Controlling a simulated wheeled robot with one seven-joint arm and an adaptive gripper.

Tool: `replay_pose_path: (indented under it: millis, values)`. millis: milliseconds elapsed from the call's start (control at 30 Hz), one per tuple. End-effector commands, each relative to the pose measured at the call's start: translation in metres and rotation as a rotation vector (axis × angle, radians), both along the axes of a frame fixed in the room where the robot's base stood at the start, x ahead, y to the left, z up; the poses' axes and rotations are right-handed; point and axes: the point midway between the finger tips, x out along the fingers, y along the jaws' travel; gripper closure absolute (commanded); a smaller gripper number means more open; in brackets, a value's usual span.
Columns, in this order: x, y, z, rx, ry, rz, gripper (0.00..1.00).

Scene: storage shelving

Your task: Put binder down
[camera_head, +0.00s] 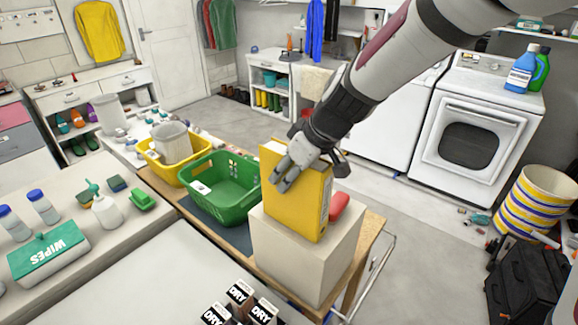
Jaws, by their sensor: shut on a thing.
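The yellow binder (293,207) stands upright in the middle of the head view. My gripper (287,172) is shut on its upper part, with grey fingers showing across the broad yellow face. The far side of the grip is hidden by the binder and the hand. The binder's lower edge is at the top of a cream block-shaped box (290,262). I cannot tell whether it touches the box top or hangs just above it.
A red object (339,204) lies just right of the binder. A green basket (222,205) and a yellow basket (160,178) stand to the left. Dark packs labelled DRY (239,292) are in front. A white counter (150,285) has bare room at front left.

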Motion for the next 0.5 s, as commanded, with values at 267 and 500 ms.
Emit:
replay_pose_path:
  millis: [267, 500]
  values:
    - [0.0010, 0.0000, -0.0012, 0.000, -0.002, 0.000, 1.00]
    - [0.0000, -0.0003, -0.0027, 0.000, 0.000, 0.000, 0.45]
